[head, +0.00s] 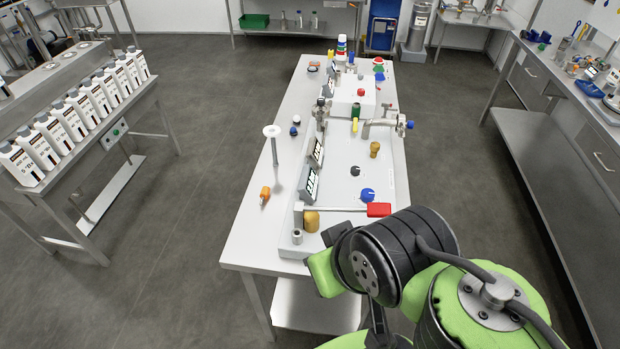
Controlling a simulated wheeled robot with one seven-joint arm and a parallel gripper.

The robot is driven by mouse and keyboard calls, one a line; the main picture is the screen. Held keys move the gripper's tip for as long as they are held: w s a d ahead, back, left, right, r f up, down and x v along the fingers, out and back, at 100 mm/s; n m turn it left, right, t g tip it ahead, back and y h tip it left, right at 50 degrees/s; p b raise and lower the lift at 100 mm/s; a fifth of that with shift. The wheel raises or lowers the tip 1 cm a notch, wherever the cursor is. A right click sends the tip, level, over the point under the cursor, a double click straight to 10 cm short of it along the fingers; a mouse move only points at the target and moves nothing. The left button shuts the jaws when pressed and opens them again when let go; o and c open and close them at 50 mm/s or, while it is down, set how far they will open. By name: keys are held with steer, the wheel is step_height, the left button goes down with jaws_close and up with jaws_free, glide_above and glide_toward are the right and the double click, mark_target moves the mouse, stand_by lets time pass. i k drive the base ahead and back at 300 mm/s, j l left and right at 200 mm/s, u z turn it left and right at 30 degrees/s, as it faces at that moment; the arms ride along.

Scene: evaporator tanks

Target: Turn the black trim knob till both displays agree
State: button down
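The black trim knob (355,170) is a small round dial on the white panel (345,192) on the long table. Two tilted displays stand along the panel's left edge, a nearer display (308,184) and a farther display (316,152). Both show dark digits on white, slanted and too small for me to read surely. A blue knob (367,195) lies nearer than the black knob, and a brass knob (375,149) lies beyond it. My arm fills the lower right, near the table's front end. I cannot make out my gripper's fingers.
A red-handled lever (378,210) crosses the panel's near end, beside a brass cap (311,221). A metal valve pipe (382,125) and a green-yellow handle (355,116) stand farther back. An orange-topped item (265,195) lies on the left tabletop.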

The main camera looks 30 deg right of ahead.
mark_target(355, 170)
steer(key=k+l+u, duration=0.2)
steer(key=k+l, duration=0.25)
steer(key=l, duration=0.25)
steer(key=k+l+u, duration=0.15)
steer(key=k+l, duration=0.35)
steer(key=l, duration=0.1)
